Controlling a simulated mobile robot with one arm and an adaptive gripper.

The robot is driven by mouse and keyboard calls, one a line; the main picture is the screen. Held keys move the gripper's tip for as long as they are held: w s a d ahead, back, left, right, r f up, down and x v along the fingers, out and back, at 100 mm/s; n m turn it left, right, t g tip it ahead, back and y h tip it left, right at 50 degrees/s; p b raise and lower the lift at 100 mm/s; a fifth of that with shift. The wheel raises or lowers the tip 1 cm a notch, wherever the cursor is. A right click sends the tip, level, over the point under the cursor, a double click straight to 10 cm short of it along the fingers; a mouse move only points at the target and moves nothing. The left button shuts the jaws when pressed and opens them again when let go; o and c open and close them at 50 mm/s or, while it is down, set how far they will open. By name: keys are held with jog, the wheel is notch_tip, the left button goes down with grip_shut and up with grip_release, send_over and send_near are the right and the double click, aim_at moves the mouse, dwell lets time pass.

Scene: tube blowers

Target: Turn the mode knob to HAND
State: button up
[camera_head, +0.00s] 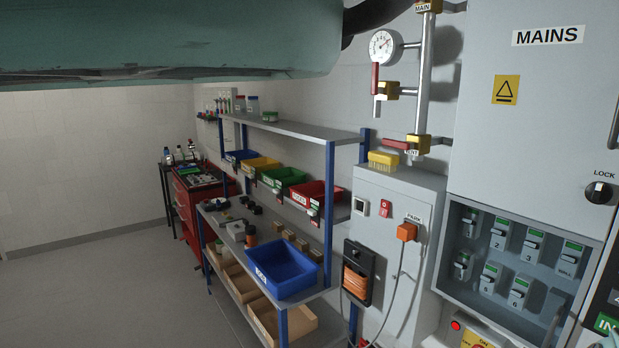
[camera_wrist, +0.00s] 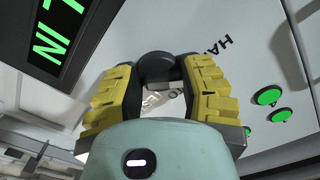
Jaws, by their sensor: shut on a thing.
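The mode knob (camera_wrist: 156,68) is a dark round knob on a pale panel in the wrist view. My gripper (camera_wrist: 157,80) has its two yellow padded fingers closed on it from both sides. Part of the knob is hidden between the fingers. A label starting with "HA" (camera_wrist: 212,50) is printed on the panel to the right of the knob; the right finger covers part of the lettering. Which way the knob points cannot be told. Neither the gripper nor this knob shows clearly in the head view.
Green buttons (camera_wrist: 268,96) sit right of the knob. A grey MAINS cabinet (camera_head: 540,100) carries a black LOCK knob (camera_head: 599,192). Shelves (camera_head: 300,130) stand left.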

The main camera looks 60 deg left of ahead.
jog(key=o, duration=0.9)
jog(key=shift+w+a+r, duration=0.1)
jog(key=shift+a+r, duration=0.15)
jog(key=shift+a, duration=0.15)
jog(key=shift+o, duration=0.8)
jog(key=shift+d+f, duration=0.1)
notch_tip(320, 180, up, 10)
